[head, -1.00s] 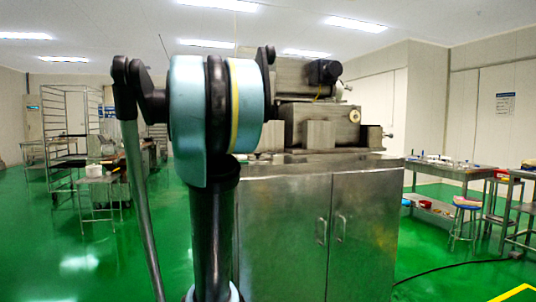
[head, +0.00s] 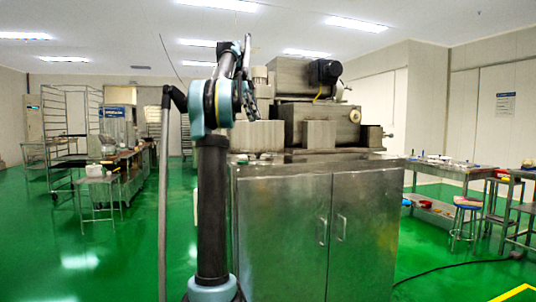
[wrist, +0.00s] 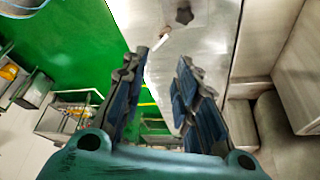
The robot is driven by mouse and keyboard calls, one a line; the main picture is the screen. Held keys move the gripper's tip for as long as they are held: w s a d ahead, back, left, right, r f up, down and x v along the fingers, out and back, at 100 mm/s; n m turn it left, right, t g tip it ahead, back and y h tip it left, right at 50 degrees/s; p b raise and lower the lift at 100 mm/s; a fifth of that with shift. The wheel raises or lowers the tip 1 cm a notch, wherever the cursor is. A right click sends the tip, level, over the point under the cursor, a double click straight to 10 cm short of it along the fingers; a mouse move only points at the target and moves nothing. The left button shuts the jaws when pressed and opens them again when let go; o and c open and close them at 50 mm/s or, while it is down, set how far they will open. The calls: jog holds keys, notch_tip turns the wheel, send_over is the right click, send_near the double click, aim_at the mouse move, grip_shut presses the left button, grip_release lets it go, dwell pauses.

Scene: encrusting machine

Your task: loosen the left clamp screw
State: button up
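A dark star-shaped knob (wrist: 184,15) shows at the top of the wrist view, on a pale metal surface; it looks like a clamp screw, but I cannot tell for sure that it is the left one. My gripper (wrist: 163,62) is open, with its two dark-blue fingers apart and nothing held between them. The knob lies beyond the fingertips, apart from them. In the head view my gripper (head: 251,106) is by the left end of the encrusting machine (head: 304,112). My arm hides part of that end, and I cannot make out the left clamp screw there.
The machine stands on a steel cabinet (head: 285,230) with two closed doors. A rack (head: 70,125) and small tables (head: 100,180) stand at the left. A long bench (head: 450,170) and a blue stool (head: 467,203) are at the right.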

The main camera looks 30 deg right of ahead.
jog(key=shift+m, duration=0.3)
jog(key=x, duration=1.7)
jog(key=shift+s+d, duration=0.15)
jog(key=shift+d, duration=0.3)
jog(key=shift+r, duration=0.1)
grip_shut()
jog(key=shift+a, duration=0.15)
